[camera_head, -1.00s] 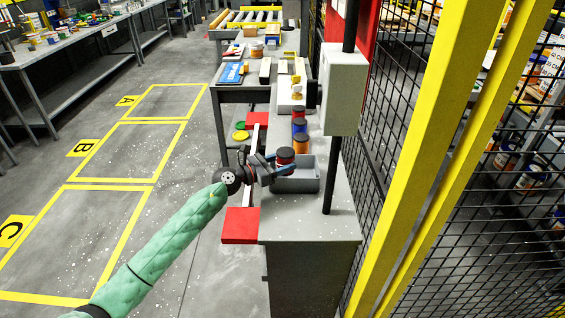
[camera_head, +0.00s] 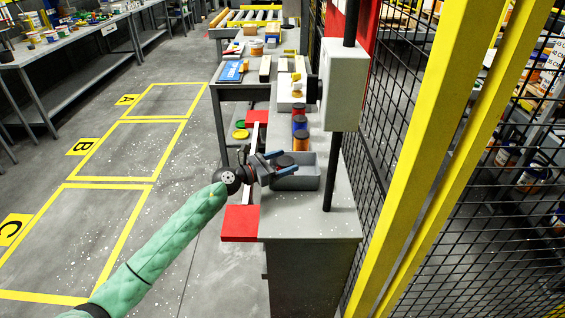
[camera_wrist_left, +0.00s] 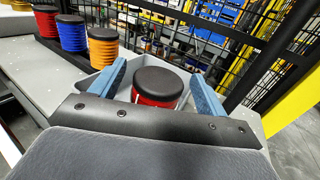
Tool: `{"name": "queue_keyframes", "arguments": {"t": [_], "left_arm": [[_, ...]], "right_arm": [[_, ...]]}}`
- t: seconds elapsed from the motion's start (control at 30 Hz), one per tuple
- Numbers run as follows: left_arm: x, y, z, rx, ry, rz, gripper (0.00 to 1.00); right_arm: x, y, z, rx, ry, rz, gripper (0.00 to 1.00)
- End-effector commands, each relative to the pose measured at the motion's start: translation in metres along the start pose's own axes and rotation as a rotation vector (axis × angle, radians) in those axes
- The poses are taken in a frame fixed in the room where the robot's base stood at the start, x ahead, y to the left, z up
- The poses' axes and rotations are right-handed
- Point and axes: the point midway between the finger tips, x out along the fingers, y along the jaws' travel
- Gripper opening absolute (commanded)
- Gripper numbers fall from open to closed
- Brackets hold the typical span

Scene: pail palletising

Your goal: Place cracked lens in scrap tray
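The lens, a red ribbed cylinder with a black top (camera_head: 285,160), sits in the grey scrap tray (camera_head: 309,178). In the left wrist view the lens (camera_wrist_left: 158,92) stands upright between the fingers, with a gap on each side. The tray's wall also shows behind the fingers in the left wrist view (camera_wrist_left: 92,84). My right gripper is not in view.
Red, blue and orange cylinders with black tops (camera_head: 301,142) stand in a row behind the tray. A grey box on a dark post (camera_head: 343,90) rises to the right. Black mesh fencing and a yellow post (camera_head: 420,150) stand beyond. The bench front (camera_head: 300,226) is clear.

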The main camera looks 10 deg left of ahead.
Motion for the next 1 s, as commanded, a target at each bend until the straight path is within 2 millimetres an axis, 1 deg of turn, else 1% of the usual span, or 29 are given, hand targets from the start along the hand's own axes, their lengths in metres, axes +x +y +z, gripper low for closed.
{"name": "queue_keyframes", "arguments": {"t": [0.17,0.37,0.4,0.53,0.6,0.7,0.9,1.0], "left_arm": [[0.0,0.0,0.002,0.0,0.0,0.0,0.75],[-0.001,0.0,0.017,0.0,0.0,0.0,0.75],[-0.011,0.001,0.008,0.001,0.002,0.001,0.75],[-0.037,0.0,0.007,0.001,0.004,0.0,0.75],[-0.051,0.001,0.008,0.001,0.002,0.001,0.75],[-0.071,0.0,0.008,0.001,0.002,0.0,0.75],[-0.102,0.0,0.009,0.001,0.002,0.001,0.75],[-0.112,0.0,0.01,0.0,0.001,0.0,0.75]], "right_arm": [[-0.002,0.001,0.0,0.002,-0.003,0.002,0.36],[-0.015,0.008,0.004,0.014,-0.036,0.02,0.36],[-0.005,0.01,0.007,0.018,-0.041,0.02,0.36],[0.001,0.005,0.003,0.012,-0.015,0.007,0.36],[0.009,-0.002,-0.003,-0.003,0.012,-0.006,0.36],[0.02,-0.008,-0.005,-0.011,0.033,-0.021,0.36],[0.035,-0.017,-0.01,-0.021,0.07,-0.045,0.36],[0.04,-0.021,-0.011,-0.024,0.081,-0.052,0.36]]}}
